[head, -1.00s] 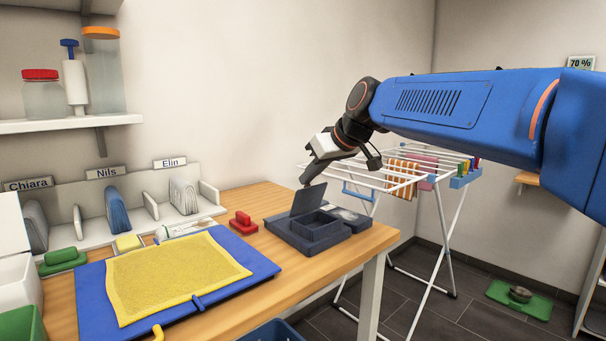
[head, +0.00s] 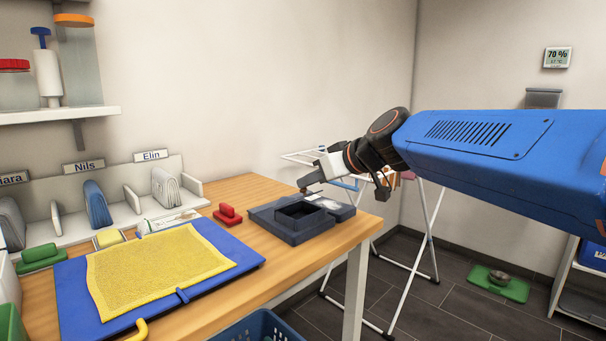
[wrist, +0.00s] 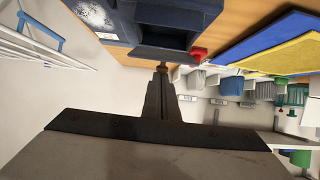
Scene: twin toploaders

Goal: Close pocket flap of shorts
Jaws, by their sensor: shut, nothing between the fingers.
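The folded dark navy shorts (head: 290,232) lie near the right end of the wooden table. Their box-like pocket (head: 300,214) shows a raised rim and a dark middle. No flap stands up from it now, and I cannot tell where the flap lies. In the wrist view the shorts (wrist: 122,30) and the pocket are at the top, beyond the fingertips. My gripper (head: 304,189) is shut and empty, just behind and above the pocket in the head view. Its shut fingers also show in the wrist view (wrist: 162,70). Any contact with the shorts is unclear.
A red-handled item (head: 227,214) stands left of the shorts. A yellow cloth (head: 158,268) lies on a blue board (head: 75,305). A drying rack (head: 430,225) stands behind the table's right end, and a blue basket (head: 262,327) is below the front edge.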

